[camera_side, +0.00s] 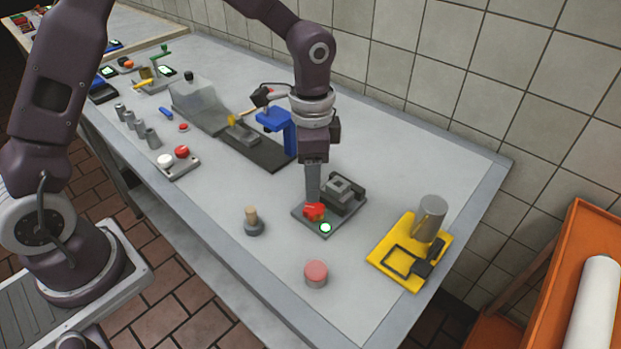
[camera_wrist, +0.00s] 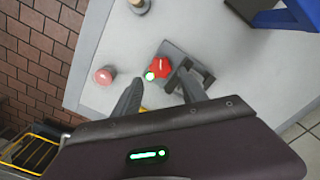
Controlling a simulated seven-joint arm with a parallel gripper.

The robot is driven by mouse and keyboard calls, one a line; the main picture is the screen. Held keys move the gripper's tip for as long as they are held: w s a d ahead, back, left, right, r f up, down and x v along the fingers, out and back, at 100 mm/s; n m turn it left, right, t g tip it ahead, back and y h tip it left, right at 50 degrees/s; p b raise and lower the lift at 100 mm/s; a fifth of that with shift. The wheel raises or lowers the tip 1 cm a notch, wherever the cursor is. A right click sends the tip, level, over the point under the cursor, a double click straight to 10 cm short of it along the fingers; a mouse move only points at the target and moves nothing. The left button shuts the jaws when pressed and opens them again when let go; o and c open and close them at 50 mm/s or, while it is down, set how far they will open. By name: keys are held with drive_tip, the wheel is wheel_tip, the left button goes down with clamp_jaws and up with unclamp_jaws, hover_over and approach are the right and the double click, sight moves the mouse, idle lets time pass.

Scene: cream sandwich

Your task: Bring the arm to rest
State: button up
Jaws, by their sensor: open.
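My gripper (camera_side: 312,185) points straight down over a small dark grey device (camera_side: 346,193) with a red knob (camera_side: 314,211) and a lit green button (camera_side: 325,228). In the side view the fingers overlap the device just behind the red knob, and contact cannot be told. In the wrist view my gripper (camera_wrist: 163,95) has its two fingers spread apart, with nothing held between them. The red knob (camera_wrist: 160,66) and the green light (camera_wrist: 150,76) show just beyond the fingertips.
A pink-topped cylinder (camera_side: 316,273) and a wooden-handled peg (camera_side: 252,222) stand to the left. A yellow base with a grey cylinder (camera_side: 431,215) stands to the right. A blue stand (camera_side: 282,128) is behind. The front right table corner (camera_side: 375,330) is bare.

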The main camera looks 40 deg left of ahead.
drive_tip(key=s+a+r+n+t, duration=0.1)
drive_tip(key=s+a+r+n, duration=0.15)
drive_tip(key=s+r, duration=0.35)
drive_tip(key=s+a+r+n+t, duration=0.2)
drive_tip(key=s+a+r, duration=0.2)
drive_tip(key=r, duration=0.4)
drive_tip(key=s+a+r+n+t, duration=0.1)
drive_tip(key=s+n, duration=0.3)
drive_tip(key=s, duration=0.8)
drive_tip(key=shift+s+a+r+t, duration=0.25)
drive_tip(key=shift+s+r+t, duration=0.1)
drive_tip(key=shift+r+t, duration=0.4)
